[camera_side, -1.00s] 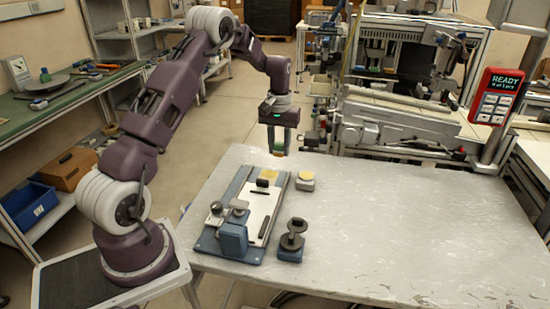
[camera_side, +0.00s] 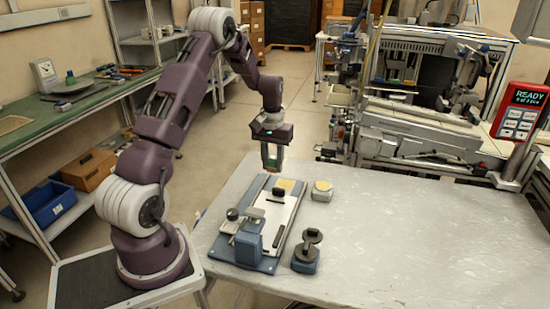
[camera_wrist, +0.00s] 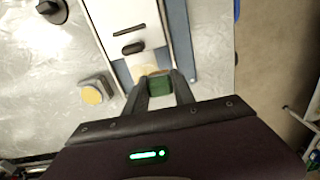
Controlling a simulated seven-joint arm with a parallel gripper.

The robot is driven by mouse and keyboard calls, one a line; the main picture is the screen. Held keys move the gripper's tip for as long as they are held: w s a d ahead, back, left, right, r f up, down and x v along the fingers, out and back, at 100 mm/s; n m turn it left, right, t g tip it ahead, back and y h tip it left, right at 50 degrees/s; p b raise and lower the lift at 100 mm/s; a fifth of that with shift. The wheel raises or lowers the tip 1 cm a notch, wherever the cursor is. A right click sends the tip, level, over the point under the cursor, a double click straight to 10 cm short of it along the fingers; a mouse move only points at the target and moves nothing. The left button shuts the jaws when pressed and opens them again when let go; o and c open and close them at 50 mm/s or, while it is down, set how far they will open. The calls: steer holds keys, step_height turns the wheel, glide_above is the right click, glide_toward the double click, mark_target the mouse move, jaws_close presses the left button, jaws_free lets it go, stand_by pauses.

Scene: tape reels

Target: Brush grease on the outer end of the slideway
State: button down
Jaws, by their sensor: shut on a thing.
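My gripper (camera_side: 271,168) is shut on a small green block (camera_wrist: 160,87), likely the brush handle; its lower end is hard to make out. It hangs just above the far end of the blue fixture (camera_side: 225,252). The white slideway (camera_side: 276,215) runs along this fixture, with a yellowish patch (camera_side: 286,184) at its far, outer end. In the wrist view the slideway (camera_wrist: 128,20) leads down to the patch (camera_wrist: 147,71), right by the green block; contact cannot be told. A grey block with a yellow top (camera_side: 322,191), perhaps the grease pad, stands beside the outer end.
A blue-grey block with a dark round top (camera_side: 308,250) stands right of the fixture. A clamp-like block (camera_side: 248,240) sits at the slideway's near end. The table (camera_side: 420,240) is clear to the right. Machinery (camera_side: 420,150) stands behind it.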

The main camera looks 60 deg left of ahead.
mark_target(294, 191)
steer(key=shift+f, duration=2.9)
steer(key=shift+w+d+r, duration=0.4)
steer(key=shift+w+d, duration=0.2)
steer(key=shift+w+d+f, duration=0.25)
steer(key=shift+w+d, duration=0.25)
steer(key=shift+d, duration=0.05)
steer(key=shift+w+d+f, duration=0.25)
steer(key=shift+w+d, duration=0.25)
steer(key=shift+d, duration=0.05)
steer(key=shift+w+d, duration=0.8)
steer(key=shift+s+a, duration=2.45)
steer(key=shift+a, duration=0.1)
steer(key=shift+w+r, duration=0.1)
steer(key=shift+r, duration=4)
